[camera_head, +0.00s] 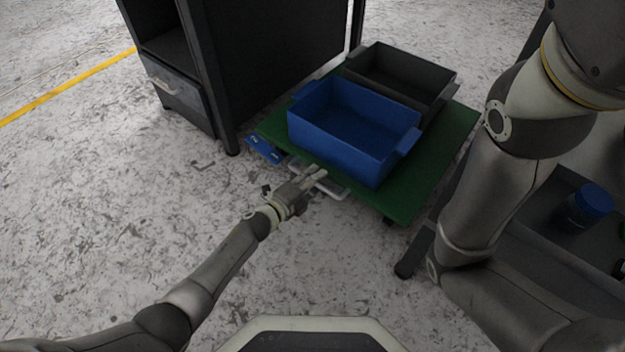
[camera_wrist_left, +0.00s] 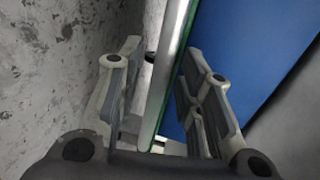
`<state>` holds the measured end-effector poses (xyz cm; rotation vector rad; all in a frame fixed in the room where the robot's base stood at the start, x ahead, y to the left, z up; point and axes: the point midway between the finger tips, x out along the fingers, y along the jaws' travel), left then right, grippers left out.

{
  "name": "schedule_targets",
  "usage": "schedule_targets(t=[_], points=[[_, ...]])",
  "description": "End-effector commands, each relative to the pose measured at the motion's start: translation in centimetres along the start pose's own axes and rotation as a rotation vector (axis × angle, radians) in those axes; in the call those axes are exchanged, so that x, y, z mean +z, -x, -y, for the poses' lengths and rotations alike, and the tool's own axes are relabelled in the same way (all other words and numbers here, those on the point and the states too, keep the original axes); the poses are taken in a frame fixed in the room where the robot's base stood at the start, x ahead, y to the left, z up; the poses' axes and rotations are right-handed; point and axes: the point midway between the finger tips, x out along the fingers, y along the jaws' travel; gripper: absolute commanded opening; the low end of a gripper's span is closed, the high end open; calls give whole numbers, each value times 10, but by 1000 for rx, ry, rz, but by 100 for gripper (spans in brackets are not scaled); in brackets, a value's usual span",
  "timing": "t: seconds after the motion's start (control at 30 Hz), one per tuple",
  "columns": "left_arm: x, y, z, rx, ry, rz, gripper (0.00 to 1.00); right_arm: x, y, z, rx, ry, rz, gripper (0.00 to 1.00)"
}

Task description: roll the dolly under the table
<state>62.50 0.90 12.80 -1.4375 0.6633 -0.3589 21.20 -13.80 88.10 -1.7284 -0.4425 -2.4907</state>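The dolly has a flat green deck (camera_head: 425,180) and stands low on the floor, carrying a blue crate (camera_head: 345,140) and a dark grey crate (camera_head: 440,97). My left gripper (camera_head: 317,173) is at the dolly's near left edge. In the left wrist view, the fingers of my left gripper (camera_wrist_left: 165,80) are apart, one on each side of the dolly's green and pale edge (camera_wrist_left: 172,75). I cannot tell whether a finger touches it. A dark table (camera_head: 265,60) with a drawer stands behind and left of the dolly. My right gripper is out of view.
A blue flat marked piece (camera_head: 263,150) lies at the dolly's left side near a table leg. The floor at the left is clear, with a yellow line (camera_head: 65,87).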

Motion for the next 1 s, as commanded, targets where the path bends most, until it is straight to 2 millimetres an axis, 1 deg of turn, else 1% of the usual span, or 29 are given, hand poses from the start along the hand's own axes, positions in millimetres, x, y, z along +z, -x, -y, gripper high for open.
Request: schedule_targets(t=[0.17, 0.27, 0.37, 0.6, 0.8, 0.9, 1.0], points=[[1, 8, -2, 2, -2, 0, 34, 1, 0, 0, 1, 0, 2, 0], [2, 18, -2, 1, -3, 0, 34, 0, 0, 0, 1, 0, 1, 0], [0, 31, -1, 2, -3, -2, 34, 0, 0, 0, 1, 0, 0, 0], [0, 72, -2, 2, -1, -1, 34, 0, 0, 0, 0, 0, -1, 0], [0, 102, -1, 2, -1, -2, 34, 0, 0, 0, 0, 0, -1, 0], [0, 112, -1, 1, 0, -1, 34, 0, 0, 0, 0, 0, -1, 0], [0, 117, 0, 0, 0, -1, 34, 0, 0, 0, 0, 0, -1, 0]])
